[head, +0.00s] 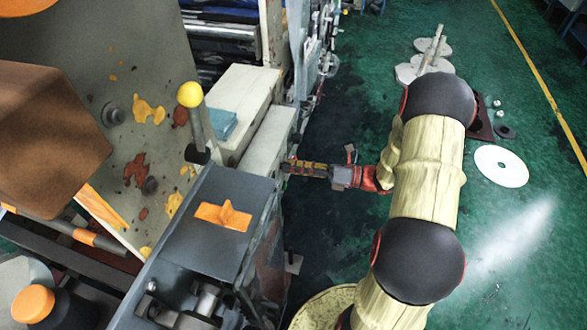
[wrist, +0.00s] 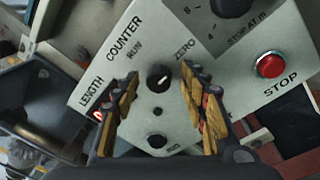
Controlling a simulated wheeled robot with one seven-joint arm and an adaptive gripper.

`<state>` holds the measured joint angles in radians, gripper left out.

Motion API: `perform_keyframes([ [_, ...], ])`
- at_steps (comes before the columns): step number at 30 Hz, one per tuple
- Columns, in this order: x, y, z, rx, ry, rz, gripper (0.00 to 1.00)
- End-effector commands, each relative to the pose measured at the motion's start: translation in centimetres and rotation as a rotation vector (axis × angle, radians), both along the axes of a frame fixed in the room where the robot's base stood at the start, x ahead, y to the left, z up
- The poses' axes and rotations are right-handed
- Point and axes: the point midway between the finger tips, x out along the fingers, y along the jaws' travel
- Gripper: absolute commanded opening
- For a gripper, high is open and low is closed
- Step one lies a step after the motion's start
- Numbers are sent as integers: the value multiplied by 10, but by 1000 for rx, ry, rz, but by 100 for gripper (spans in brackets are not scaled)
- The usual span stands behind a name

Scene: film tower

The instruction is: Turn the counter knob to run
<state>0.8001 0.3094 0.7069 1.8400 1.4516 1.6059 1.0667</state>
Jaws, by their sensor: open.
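The counter knob (wrist: 160,76) is small, round and black on a pale panel (wrist: 95,73). The words COUNTER, RUN, LENGTH and ZERO are printed around it in the wrist view. A small pale mark shows on the knob, but I cannot tell for sure which word it points to. My gripper (wrist: 158,78) is open, with its yellow-padded fingers on either side of the knob in the picture. I see no clear contact with it. In the head view my gripper (head: 290,167) reaches left to the side of the pale machine cabinet (head: 268,138); the knob is hidden there.
A red STOP button (wrist: 270,65) sits right of the knob, and a black dial (wrist: 231,6) is above it. A smaller black knob (wrist: 157,141) is below. In the head view, a lever with a yellow ball (head: 190,94) rises beside the cabinet. Green floor (head: 335,110) lies to the right.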

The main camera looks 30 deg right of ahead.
Motion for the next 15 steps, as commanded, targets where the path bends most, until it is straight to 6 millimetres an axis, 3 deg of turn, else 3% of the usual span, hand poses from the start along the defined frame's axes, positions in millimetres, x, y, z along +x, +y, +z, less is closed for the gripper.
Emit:
perform_keyframes([
  [8,1,1,0,-1,-1,-1,43],
  [15,1,1,0,-1,0,-1,30],
])
